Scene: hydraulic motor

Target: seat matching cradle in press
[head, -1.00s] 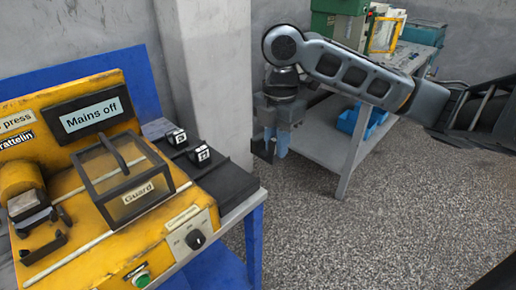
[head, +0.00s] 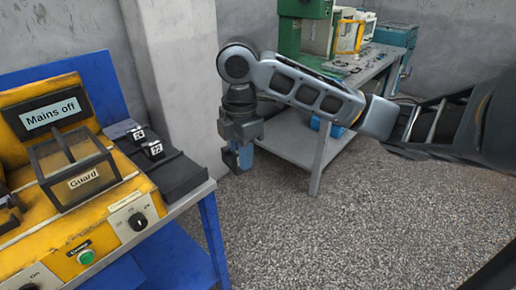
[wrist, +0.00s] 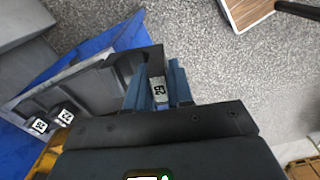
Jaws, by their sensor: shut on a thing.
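My gripper (head: 237,160) hangs low in front of the grey pillar, to the right of the press bench. In the head view the held cradle is mostly hidden. The yellow press (head: 95,225) stands at the left with a "Mains off" sign (head: 52,113). Its clear, dark-framed guard (head: 75,170) sits over the bed, with a knob (head: 137,221) and a green button (head: 86,257) on the front.
Two labelled black blocks (head: 153,150) stand on a dark tray (head: 180,178) at the bench's right end; one reads 22. A grey table (head: 290,140) with a green machine (head: 305,30) stands behind my arm. Speckled floor (head: 330,240) is clear in front.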

